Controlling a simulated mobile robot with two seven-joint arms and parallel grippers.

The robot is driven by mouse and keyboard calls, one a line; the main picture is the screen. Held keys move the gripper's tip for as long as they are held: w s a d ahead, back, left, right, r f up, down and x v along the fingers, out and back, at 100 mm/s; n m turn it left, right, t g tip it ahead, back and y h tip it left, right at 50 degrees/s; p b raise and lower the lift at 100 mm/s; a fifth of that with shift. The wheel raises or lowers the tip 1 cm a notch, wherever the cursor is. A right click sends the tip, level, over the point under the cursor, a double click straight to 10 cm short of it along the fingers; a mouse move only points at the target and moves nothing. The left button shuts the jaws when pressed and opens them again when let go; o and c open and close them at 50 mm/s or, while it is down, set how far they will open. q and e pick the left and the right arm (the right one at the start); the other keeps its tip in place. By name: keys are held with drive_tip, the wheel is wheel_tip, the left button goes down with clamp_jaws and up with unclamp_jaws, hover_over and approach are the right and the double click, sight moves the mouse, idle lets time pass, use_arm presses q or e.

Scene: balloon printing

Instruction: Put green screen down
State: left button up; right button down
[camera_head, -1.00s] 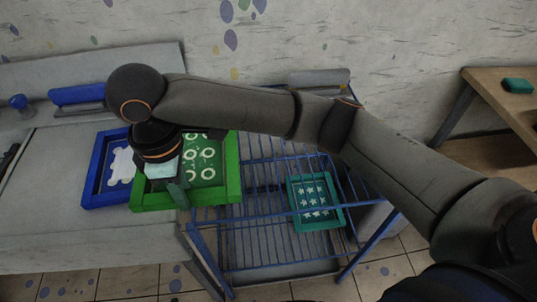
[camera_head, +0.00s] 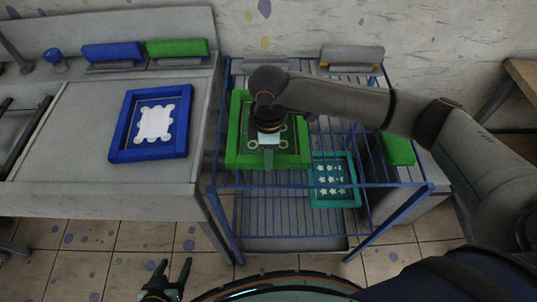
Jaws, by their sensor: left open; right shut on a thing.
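The green screen (camera_head: 236,125) is a bright green frame over the left part of the blue wire rack (camera_head: 285,215). My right gripper (camera_head: 269,156) is shut on it from above, near its middle, and covers part of its printed surface. I cannot tell whether the screen touches the rack's top shelf or is a little above it. My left gripper (camera_head: 171,281) is low at the bottom of the view, open and empty, in front of the rack and over the floor.
A blue screen (camera_head: 120,132) lies on the grey table (camera_head: 60,135) at the left, with blue (camera_head: 112,52) and green (camera_head: 177,48) squeegees behind it. A teal screen (camera_head: 349,180) is in the rack, right of the green one. A green block (camera_head: 398,149) is further right.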

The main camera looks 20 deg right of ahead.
drive_tip(key=shift+f, duration=0.35)
drive_tip(key=c, duration=0.6)
unclamp_jaws()
wheel_tip(320, 180, up, 12)
drive_tip(key=shift+r, duration=0.1)
idle(0.4)
